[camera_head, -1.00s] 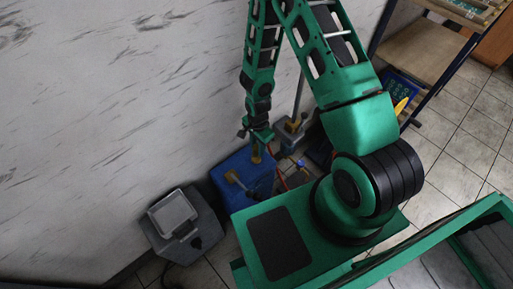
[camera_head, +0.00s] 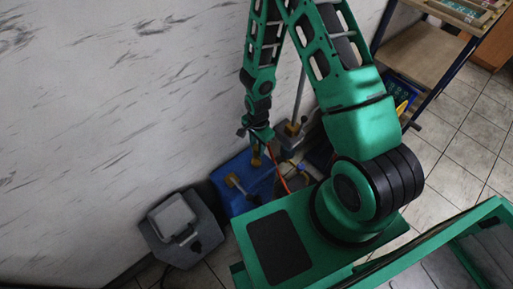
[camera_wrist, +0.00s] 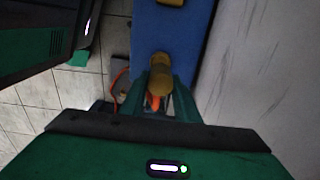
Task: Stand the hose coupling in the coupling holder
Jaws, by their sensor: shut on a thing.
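The hose coupling (camera_wrist: 160,72) is a brass-coloured cylinder between the two green fingers of my gripper (camera_wrist: 160,100) in the wrist view. My gripper (camera_head: 258,138) is shut on it. In the head view the coupling (camera_head: 256,158) hangs below the fingers, over the far part of a blue surface (camera_head: 236,205). An orange hose (camera_head: 279,172) runs from near the gripper down to the right; it also shows between the fingers in the wrist view (camera_wrist: 154,101). I cannot tell for sure which thing is the coupling holder. A yellow-brown part (camera_head: 233,180) with a dark handle sits on the blue surface.
A grey machine (camera_head: 160,240) stands on the floor left of the blue surface. A grey stand (camera_head: 289,138) with a yellow block and upright rod is right of the gripper. The white wall (camera_head: 110,120) runs close along the left. A shelf (camera_head: 420,55) stands at the upper right.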

